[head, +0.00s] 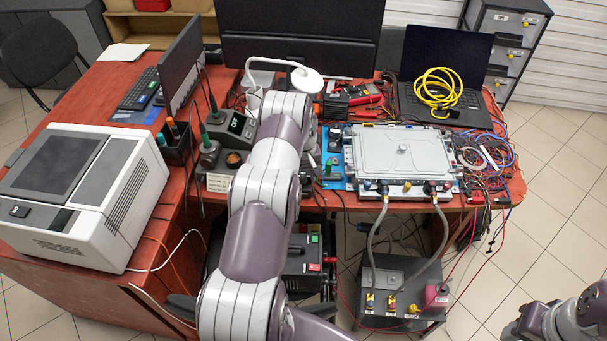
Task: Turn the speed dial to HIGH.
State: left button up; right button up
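A grey box (402,277) stands low in front of the bench. Two hoses (374,235) run down to it from the metal plate unit (402,152) on the bench. Its face carries small coloured fittings and a pink-red part (436,293). I cannot make out which part is the speed dial or read its setting. My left arm reaches over the bench in the middle. Its gripper (310,160) is mostly hidden behind the arm, near the blue board left of the plate unit, apart from the grey box. Only part of my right arm shows at the bottom right; its gripper is out of view.
A white and grey machine (82,193) fills the bench's left side. A soldering station (228,135), monitors, a laptop (445,75) with a coiled yellow cable (437,92) and tangled wires (485,155) crowd the bench. Thin cables hang around the grey box.

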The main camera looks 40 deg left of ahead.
pick_arm(q)
grip_shut()
jog(key=shift+f+m+b, duration=0.15)
jog(key=shift+m+b, duration=1.5)
jog(key=shift+m, duration=0.35)
jog(key=m+b, duration=0.1)
jog(key=m, duration=0.2)
jog(key=shift+b, duration=0.3)
jog(key=shift+a+m+b, duration=0.1)
jog(key=shift+m+b, duration=0.2)
jog(key=shift+m, duration=0.7)
jog(key=shift+r, duration=0.2)
